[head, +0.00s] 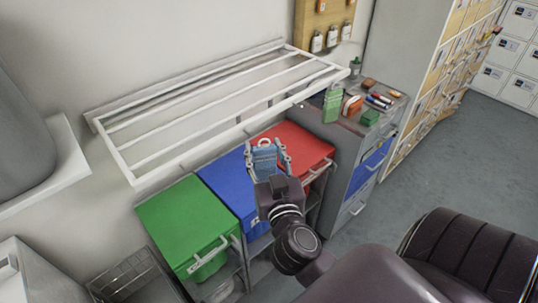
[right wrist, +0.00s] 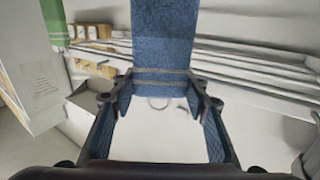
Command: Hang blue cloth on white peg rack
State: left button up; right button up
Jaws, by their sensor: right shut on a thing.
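The blue cloth (head: 264,157) is in my right gripper (head: 268,163), in front of the blue and red bins in the head view. In the right wrist view the cloth (right wrist: 165,40) stretches up from between the fingers (right wrist: 160,100), with pale stripes near its lower edge. A thin ring shows just below it. The white rack (head: 142,157) is on the wall, above and behind the gripper, with several long bars. Its bars seem to show behind the cloth in the right wrist view (right wrist: 250,70). The cloth appears clear of the rack. My left gripper is out of view.
Green (head: 185,222), blue (head: 228,187) and red (head: 300,145) bins stand under the rack. A grey cabinet (head: 345,145) right of them carries small bottles and other items. A white shelf (head: 50,170) juts out at the left. Grey floor is open at the right.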

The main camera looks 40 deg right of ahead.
jog(key=shift+w+a+b, duration=0.1)
jog(key=shift+w+b, duration=0.25)
jog(key=shift+w, duration=0.5)
jog(key=shift+w+a+b, duration=0.1)
jog(key=shift+w+b, duration=0.7)
jog(key=shift+w, duration=0.25)
jog(key=shift+w+r, duration=0.15)
jog(key=shift+r, duration=0.1)
jog(key=shift+c, duration=0.3)
jog(key=shift+w+a+p, duration=0.15)
jog(key=shift+w+p, duration=0.15)
jog(key=shift+p, duration=0.25)
jog(key=shift+c, duration=0.8)
jog(key=shift+w+f, duration=0.2)
jog(key=shift+w, duration=0.2)
jog(key=c, duration=0.4)
jog(key=shift+w+f+p, duration=0.15)
jog(key=shift+w+p, duration=0.05)
jog(key=shift+p, duration=0.2)
grip_shut()
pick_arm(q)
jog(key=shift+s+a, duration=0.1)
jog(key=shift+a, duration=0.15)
pick_arm(e)
jog(key=shift+f, duration=0.25)
jog(key=shift+w, duration=0.1)
